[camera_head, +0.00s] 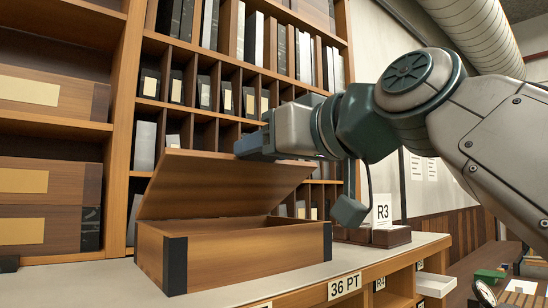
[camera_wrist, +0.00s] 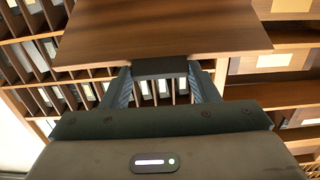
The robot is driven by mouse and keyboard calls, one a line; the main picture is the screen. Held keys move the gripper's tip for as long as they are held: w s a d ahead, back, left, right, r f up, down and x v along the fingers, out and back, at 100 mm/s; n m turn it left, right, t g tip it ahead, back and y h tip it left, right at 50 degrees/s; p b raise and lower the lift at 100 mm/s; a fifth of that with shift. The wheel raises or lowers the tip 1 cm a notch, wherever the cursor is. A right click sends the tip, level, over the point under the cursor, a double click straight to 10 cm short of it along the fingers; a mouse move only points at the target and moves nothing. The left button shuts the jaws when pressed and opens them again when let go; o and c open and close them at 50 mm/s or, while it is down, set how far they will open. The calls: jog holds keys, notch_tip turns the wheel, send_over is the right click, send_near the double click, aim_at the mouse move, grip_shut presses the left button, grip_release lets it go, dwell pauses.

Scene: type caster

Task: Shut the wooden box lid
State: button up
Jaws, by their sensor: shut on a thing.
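The wooden box (camera_head: 245,258) stands on the counter, with dark corner strips. Its lid (camera_head: 210,185) is partly open, hinged low and tilted up and away from the box. My gripper (camera_head: 255,147) is at the lid's raised edge. In the wrist view the lid (camera_wrist: 165,30) fills the top, and a dark tab (camera_wrist: 160,67) at its edge sits between the fingers of my gripper (camera_wrist: 160,78). The gripper is shut on this tab. The inside of the box is mostly hidden.
Shelves with binders and small boxes (camera_head: 240,40) stand close behind the box. A small wooden holder with an R3 card (camera_head: 383,212) is right of the box on the counter (camera_head: 415,242). The counter's front edge carries a 36 PT label (camera_head: 345,285).

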dwell(0.4)
jog(key=o, duration=1.4)
jog(key=s+d+r+p, duration=0.1)
jog(key=d+r+p, duration=0.6)
jog(key=d+r, duration=0.4)
jog(key=shift+s+d, duration=0.3)
jog(key=shift+s, duration=0.1)
